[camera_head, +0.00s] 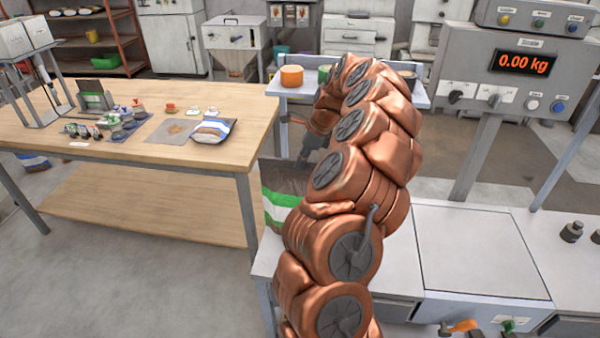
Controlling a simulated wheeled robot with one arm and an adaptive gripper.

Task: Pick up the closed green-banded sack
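A sack with a green band (279,199) stands upright at the left end of the grey bench, between the wooden table and my arm. Its upper part looks dark grey-brown, with white around the green band. My copper-coloured arm covers its right side, and I cannot tell whether its top is closed. My gripper (306,163) points down at the upper right of the sack. Its dark fingers are mostly hidden by my arm, so I cannot tell whether they touch or hold the sack.
A wooden table (205,102) at left carries a blue-banded sack (213,131) and small items. An orange roll (291,76) sits on a pale shelf behind my arm. At right, a scale display (526,63) reads 0.00 kg above a flat plate (478,250). Floor at lower left is clear.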

